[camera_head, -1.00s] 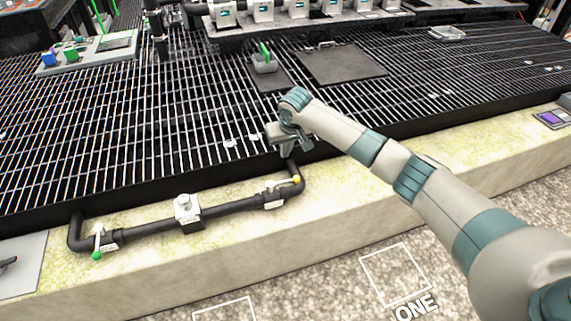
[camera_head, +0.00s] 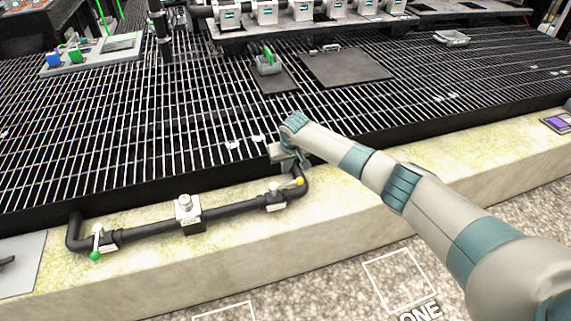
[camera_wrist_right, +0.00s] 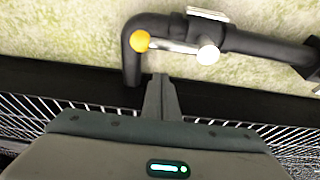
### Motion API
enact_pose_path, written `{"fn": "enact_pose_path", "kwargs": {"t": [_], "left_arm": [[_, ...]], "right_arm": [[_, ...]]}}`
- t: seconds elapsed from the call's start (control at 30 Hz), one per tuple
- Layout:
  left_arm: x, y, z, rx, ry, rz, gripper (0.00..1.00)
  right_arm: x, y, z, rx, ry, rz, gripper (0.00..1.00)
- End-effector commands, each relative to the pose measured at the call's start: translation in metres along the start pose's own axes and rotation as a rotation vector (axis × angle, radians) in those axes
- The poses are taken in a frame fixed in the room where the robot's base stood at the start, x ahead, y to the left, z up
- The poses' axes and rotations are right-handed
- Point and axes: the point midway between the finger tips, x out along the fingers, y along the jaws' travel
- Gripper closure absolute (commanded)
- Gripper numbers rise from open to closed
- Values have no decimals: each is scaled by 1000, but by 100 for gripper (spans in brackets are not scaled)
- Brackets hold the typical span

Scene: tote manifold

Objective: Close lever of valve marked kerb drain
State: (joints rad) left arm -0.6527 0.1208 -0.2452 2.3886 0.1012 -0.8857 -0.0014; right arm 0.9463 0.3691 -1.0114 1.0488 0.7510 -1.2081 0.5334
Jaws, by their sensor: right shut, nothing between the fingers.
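A black pipe (camera_head: 155,227) runs along the pale kerb with a lever valve at each end. The right valve's lever has a yellow knob (camera_head: 299,182) and lies roughly along the pipe. The knob also shows in the right wrist view (camera_wrist_right: 139,41), with the lever running to a white pivot (camera_wrist_right: 208,55). The left valve's lever has a green knob (camera_head: 95,256) and lies across the pipe. Valve labels are too small to read. My right gripper (camera_head: 287,156) is shut and empty, just behind the yellow knob; its fingertips (camera_wrist_right: 159,80) look apart from the lever. My left gripper is out of view.
A white block fitting (camera_head: 187,212) sits mid-pipe. A black grating (camera_head: 120,150) lies behind the kerb (camera_head: 400,185). Further back are a dark plate (camera_head: 345,68), a green-handled fixture (camera_head: 268,62) and a row of white valve boxes (camera_head: 265,12).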

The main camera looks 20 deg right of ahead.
Motion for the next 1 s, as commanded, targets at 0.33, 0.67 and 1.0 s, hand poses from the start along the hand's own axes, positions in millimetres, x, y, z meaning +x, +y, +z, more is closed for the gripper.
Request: {"fn": "enact_pose_path", "kwargs": {"t": [0.33, 0.67, 1.0], "left_arm": [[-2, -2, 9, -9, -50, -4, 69], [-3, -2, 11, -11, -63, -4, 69], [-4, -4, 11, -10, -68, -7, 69]], "right_arm": [[-5, 0, 26, 0, -1, 0, 100], [-5, 0, 33, 0, -2, 1, 100], [-6, 0, 33, 4, -2, 1, 100]]}}
